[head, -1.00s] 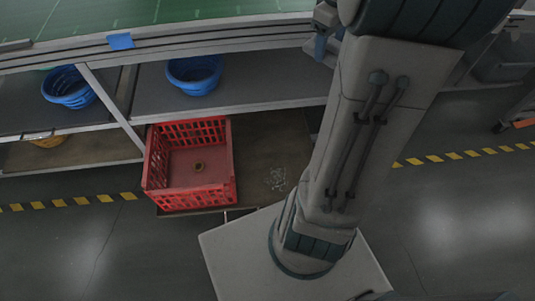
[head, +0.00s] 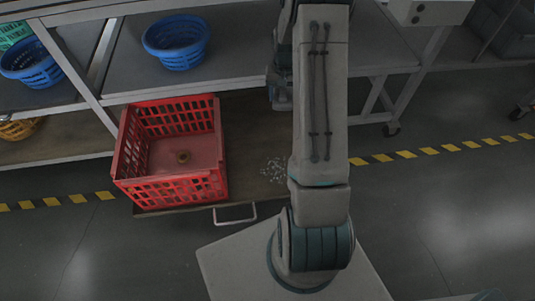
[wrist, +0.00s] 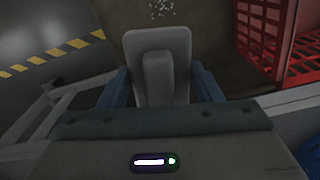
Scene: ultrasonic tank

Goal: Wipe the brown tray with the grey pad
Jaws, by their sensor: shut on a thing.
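The brown tray (head: 250,125) is a low, wide surface with a metal handle at its front edge, pulled out below the shelves in the head view. A patch of small pale bits (head: 274,169) lies on its right part. In the wrist view, the bits (wrist: 160,8) show at the top edge, beyond the pad. The grey pad (wrist: 180,42) has a raised grip. My gripper (wrist: 163,84) is shut on that grip with its blue fingers, and the pad seems to be above the tray. In the head view, my arm mostly hides the gripper and the pad.
Blue baskets (head: 176,42) sit on the shelf (head: 215,70) above. A shelf leg (head: 380,98) stands to the right. Floor in front is open.

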